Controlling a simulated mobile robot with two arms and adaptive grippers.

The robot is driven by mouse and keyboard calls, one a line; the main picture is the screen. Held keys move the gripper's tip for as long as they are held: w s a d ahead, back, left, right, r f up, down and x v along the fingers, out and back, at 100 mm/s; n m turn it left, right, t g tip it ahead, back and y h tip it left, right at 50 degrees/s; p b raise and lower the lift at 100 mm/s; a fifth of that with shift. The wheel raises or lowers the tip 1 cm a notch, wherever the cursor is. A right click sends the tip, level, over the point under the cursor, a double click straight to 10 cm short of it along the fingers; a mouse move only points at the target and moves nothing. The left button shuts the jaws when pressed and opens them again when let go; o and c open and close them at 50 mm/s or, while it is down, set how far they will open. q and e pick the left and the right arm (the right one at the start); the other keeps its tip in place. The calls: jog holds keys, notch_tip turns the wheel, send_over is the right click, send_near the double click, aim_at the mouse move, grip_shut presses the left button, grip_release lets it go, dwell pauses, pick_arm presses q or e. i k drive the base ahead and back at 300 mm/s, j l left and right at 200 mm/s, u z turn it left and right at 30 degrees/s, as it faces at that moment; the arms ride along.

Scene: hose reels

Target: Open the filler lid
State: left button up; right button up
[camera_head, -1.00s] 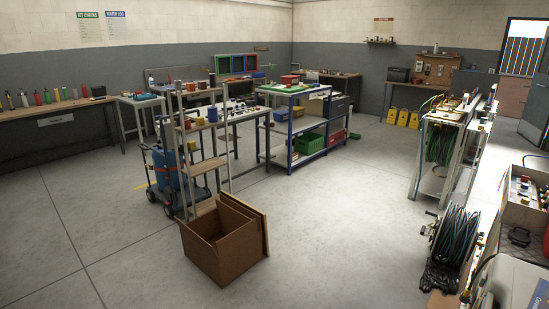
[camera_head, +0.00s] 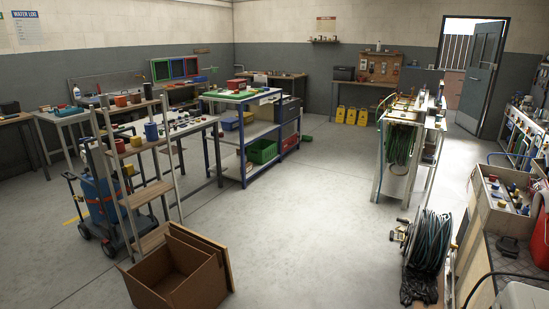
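I cannot make out a filler lid in the camera_head view. A blue tank-like unit (camera_head: 97,197) stands on a wheeled cart at the left, partly hidden behind a wooden shelf rack; its top is not clear. A pale housing (camera_head: 524,296) is cut off at the bottom right edge, and I cannot tell if it has a lid. Neither of my grippers is in view.
A hose reel (camera_head: 431,241) stands at the right, before a hose rack (camera_head: 400,152). A blue-framed shelf (camera_head: 247,167) stands mid-left. The middle floor is clear.

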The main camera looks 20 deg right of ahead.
aim_at(503, 244)
jog(key=i+l+z, duration=0.15)
jog(key=i+z, duration=0.6)
jog(key=z, duration=0.15)
jog(key=i+j+z, duration=0.15)
jog(key=i+z, duration=0.25)
